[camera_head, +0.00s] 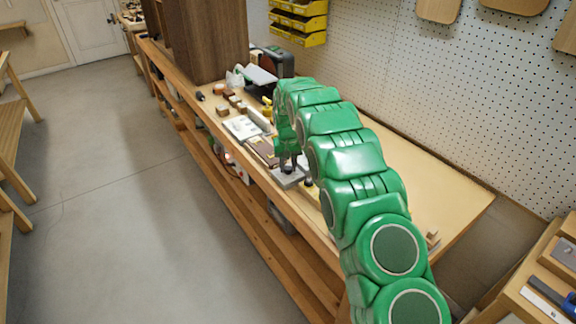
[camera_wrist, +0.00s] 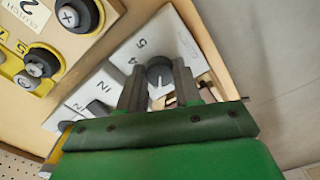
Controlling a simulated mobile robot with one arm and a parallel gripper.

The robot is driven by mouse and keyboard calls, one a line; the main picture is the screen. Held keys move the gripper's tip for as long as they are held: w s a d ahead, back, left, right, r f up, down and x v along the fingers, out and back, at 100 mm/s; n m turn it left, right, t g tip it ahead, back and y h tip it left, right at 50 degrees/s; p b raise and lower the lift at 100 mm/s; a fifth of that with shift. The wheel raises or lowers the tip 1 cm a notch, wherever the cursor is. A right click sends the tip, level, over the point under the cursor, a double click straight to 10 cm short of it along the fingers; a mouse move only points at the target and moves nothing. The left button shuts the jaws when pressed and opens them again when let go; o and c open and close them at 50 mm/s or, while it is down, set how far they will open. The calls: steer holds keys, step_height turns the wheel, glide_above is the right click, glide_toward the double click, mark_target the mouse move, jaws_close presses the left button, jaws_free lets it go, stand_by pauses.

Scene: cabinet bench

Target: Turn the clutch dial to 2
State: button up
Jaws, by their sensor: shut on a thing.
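A dark round dial (camera_wrist: 159,70) sits on a pale grey plate (camera_wrist: 182,45) in the wrist view. The digits 5 and 4 show on the plate up and left of the dial; other digits are hidden by my fingers or too small to read. A short light mark shows on the dial's face. My gripper (camera_wrist: 160,88) is shut on this dial, one finger on each side. In the head view my gripper (camera_head: 288,164) reaches down to a grey block (camera_head: 289,179) near the bench's front edge; the dial is hidden there.
Two plates marked IN lie near. Wooden blocks (camera_head: 234,101) stand farther back.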

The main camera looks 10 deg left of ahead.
mark_target(288, 167)
steer(key=shift+m, duration=0.5)
steer(key=shift+r, duration=0.1)
steer(key=o, duration=1)
steer(key=shift+o, duration=0.2)
step_height(288, 167, up, 8)
steer(key=shift+f, duration=0.2)
